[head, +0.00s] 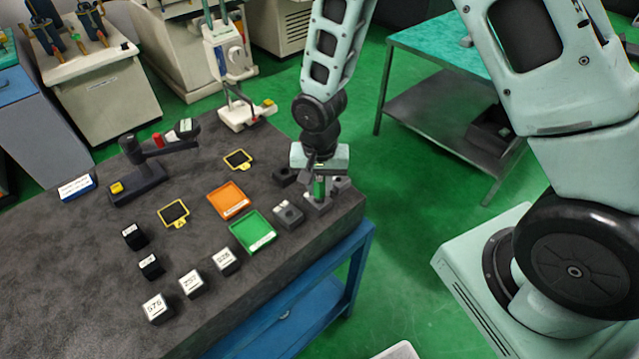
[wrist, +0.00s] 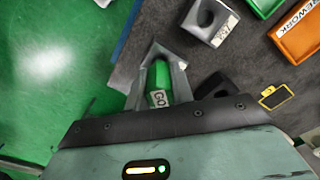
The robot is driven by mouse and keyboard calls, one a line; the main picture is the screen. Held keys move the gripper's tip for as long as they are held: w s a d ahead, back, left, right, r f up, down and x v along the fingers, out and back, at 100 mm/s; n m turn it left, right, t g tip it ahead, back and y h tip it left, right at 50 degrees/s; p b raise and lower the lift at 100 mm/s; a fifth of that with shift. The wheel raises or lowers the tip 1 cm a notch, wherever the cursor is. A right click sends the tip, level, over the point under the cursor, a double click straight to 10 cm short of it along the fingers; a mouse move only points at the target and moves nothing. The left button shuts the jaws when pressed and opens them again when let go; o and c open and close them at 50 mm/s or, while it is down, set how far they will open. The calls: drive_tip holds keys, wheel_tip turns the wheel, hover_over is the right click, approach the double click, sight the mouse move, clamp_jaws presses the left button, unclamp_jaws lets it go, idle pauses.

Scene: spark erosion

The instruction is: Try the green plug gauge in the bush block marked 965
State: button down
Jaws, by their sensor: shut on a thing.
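My gripper (head: 319,190) is shut on the green plug gauge (head: 319,187) near the table's right corner. In the wrist view the green gauge (wrist: 158,84) shows between the fingers (wrist: 160,56), with a white label at its near end. Its lower end is hidden; I cannot tell whether it is in a bore. A grey bush block (head: 288,215) with a round hole stands left of my gripper; it also shows in the wrist view (wrist: 209,21) with an unreadable label. Other grey pieces sit close around my gripper, partly hidden. I cannot read 965 on any block.
A green tray (head: 253,245) and an orange tray (head: 228,213) lie left of the block. Several dark blocks with white number labels (head: 191,283) stand along the front. A dark fixture (head: 138,185) and a white-based stand (head: 246,115) are at the back. The table edge is close on the right.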

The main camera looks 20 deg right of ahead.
sight(320, 178)
drive_tip(key=shift+f+b, duration=0.55)
drive_tip(key=shift+f, duration=0.15)
idle(0.5)
drive_tip(key=shift+r, duration=0.25)
idle(0.9)
drive_tip(key=shift+r+p, duration=1.9)
drive_tip(key=shift+r, duration=0.4)
